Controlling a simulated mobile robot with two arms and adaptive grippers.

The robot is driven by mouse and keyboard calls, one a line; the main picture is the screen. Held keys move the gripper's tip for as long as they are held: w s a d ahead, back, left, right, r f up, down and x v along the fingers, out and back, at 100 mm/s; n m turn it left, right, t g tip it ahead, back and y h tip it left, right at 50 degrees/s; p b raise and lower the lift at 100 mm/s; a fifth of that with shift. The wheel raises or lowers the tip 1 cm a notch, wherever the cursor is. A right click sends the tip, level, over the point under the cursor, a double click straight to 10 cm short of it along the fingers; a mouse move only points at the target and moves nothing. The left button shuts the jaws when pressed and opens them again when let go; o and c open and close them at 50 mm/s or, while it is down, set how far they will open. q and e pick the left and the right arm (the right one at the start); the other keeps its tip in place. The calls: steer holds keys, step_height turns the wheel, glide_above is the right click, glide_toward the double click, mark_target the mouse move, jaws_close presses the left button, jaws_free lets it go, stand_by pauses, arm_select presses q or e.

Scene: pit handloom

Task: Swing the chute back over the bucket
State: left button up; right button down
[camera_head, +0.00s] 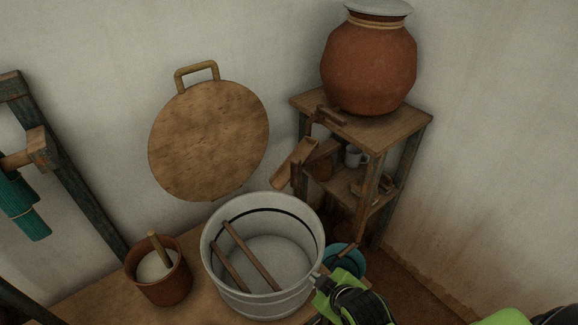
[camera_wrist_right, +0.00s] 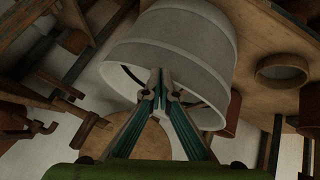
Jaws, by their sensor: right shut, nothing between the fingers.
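The large pale bucket (camera_head: 213,262) stands on the wooden bench, with two wooden sticks across its inside. It also fills the upper middle of the right wrist view (camera_wrist_right: 175,45). The wooden chute (camera_head: 293,165) slants down and left from the stand, below the big clay pot. Its lower end appears near the bucket's far rim; I cannot tell whether it reaches over the opening. My right gripper (camera_head: 319,278) is at the bucket's right side, its tips close to the outer wall. Its fingers (camera_wrist_right: 159,84) are shut and empty. My left gripper is out of view.
The clay pot (camera_head: 368,65) with a lid sits on a wooden stand (camera_head: 415,119) holding a mug (camera_head: 353,157). A brown pot (camera_head: 163,286) of white stuff stands left of the bucket. A teal bowl (camera_head: 351,262) lies to the right. A round board (camera_head: 208,140) is against the wall.

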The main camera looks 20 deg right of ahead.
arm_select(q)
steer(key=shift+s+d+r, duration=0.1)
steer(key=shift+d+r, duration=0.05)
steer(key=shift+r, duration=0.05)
arm_select(e)
steer(key=w+a+r+n+t+y, duration=0.1)
steer(key=w+a+r+n+t, duration=0.1)
steer(key=w+r+n+t, duration=0.7)
steer(key=w+r+n, duration=0.2)
steer(key=w+r, duration=0.4)
steer(key=shift+w+a+n+t, duration=0.2)
steer(key=shift+w+n+t, duration=0.15)
steer(key=shift+n+t, duration=0.05)
arm_select(q)
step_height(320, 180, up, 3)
steer(key=p, duration=0.3)
arm_select(e)
steer(key=w+d, duration=0.3)
steer(key=w, duration=0.6)
steer(key=shift+s+d, duration=0.15)
